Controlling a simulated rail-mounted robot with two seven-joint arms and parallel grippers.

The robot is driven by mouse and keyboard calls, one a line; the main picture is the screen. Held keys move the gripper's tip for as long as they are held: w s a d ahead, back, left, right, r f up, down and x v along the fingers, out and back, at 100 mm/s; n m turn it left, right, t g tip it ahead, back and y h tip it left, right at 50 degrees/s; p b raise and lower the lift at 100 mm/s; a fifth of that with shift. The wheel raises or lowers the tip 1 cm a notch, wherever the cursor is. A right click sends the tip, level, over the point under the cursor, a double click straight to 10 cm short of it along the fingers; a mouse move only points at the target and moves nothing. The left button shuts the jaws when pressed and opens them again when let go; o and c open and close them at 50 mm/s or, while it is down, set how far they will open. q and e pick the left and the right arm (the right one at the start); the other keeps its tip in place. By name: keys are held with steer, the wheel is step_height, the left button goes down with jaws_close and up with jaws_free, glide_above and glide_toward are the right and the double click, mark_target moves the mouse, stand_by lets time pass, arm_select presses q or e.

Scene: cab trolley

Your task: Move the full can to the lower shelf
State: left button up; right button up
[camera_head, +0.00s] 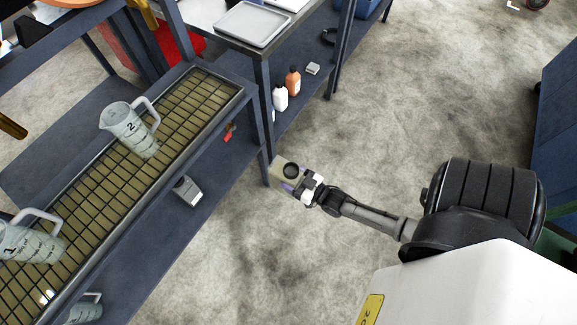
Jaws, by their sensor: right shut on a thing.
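My right gripper (304,187) is shut on a small beige can (279,176) with a round black cap and a purplish patch. It holds the can just right of the trolley's corner leg, with floor behind it. Part of the can is hidden by the gripper, and its fill cannot be seen. The trolley's grated top (187,112) carries jug 2 (119,117) and jug 1 (22,245). The lower shelf (160,228) shows below it. My left gripper is not in view.
On the lower shelf are a grey metal block (187,191), a small red item (229,132) and another jug (86,309). A neighbouring bench holds a grey tray (251,24); a white bottle (280,97) and an orange bottle (293,81) stand below. The floor between is clear.

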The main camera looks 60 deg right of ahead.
steer(key=shift+s+a+r+p, duration=0.1)
steer(key=shift+s+p, duration=0.45)
steer(key=shift+s, duration=1.65)
steer(key=shift+s+a+p, duration=0.1)
steer(key=shift+s+p, duration=0.45)
steer(key=shift+s, duration=1.6)
steer(key=shift+w, duration=0.1)
